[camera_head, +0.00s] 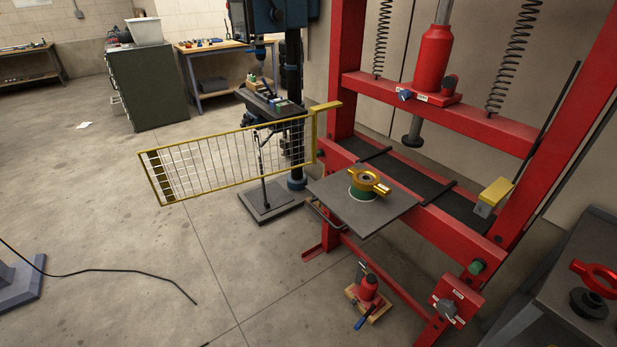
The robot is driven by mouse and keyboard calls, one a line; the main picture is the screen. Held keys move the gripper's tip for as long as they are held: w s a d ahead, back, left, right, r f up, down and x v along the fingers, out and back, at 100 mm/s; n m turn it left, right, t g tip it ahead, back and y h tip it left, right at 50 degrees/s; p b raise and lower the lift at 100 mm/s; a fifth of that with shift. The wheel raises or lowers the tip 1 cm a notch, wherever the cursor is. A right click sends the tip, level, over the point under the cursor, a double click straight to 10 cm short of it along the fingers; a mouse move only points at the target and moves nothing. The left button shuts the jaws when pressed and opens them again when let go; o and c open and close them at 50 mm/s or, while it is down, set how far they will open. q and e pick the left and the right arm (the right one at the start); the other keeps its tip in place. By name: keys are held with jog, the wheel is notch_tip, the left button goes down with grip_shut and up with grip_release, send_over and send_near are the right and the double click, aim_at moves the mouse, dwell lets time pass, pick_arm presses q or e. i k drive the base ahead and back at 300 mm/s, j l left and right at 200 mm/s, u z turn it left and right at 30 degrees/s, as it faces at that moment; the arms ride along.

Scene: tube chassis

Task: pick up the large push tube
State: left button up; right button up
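No part labelled as the large push tube can be told for sure. A short black ringed cylinder (588,304) stands on the dark bench at the lower right, close in front of a red ring with a handle (598,277). A gold ring with a handle (366,181) sits on a green round part (361,193) on the grey plate (335,203) of the press. Whether either ring encloses a tube is hard to tell. Neither of my grippers is in view.
The red press frame (440,119) fills the right, with a red jack (432,62) and ram above the plate. A yellow mesh guard (230,163) stands open to the left. A small red jack (367,290) sits on the floor. The left floor is mostly clear, with a black cable (110,270).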

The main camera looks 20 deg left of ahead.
aim_at(586, 303)
jog(key=u, duration=0.15)
jog(key=z, duration=1.5)
jog(key=i+l+u, duration=0.15)
jog(key=i+l, duration=0.05)
jog(key=l, duration=0.05)
